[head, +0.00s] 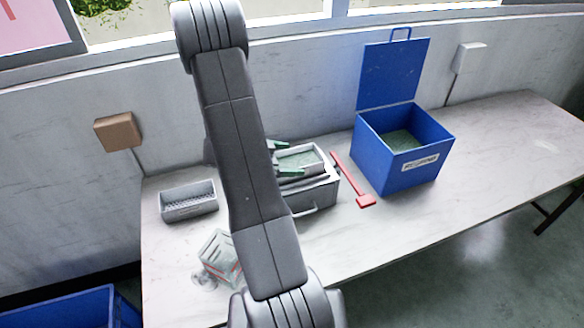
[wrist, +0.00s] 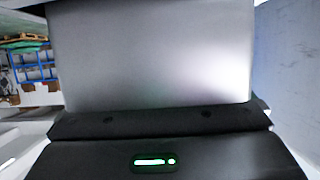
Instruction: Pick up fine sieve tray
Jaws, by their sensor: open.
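A small pale tray (head: 321,157) holding green granules sits on top of a grey boxy unit (head: 318,190) at the middle of the table in the head view. My gripper (head: 292,158) is at this tray, its green fingers apart on the far and near sides. My arm hides its left part and the gripper's body; I cannot tell whether the fingers touch the tray. Another grey tray with a perforated floor (head: 188,212) stands on the table to the left. I cannot tell which is the fine sieve tray.
An open blue bin (head: 392,165) with green granules stands right of the grey unit, its lid raised. A red long-handled tool (head: 352,180) lies between them. A clear-sided box (head: 218,255) stands at the front left. The table's right end (head: 500,150) is clear.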

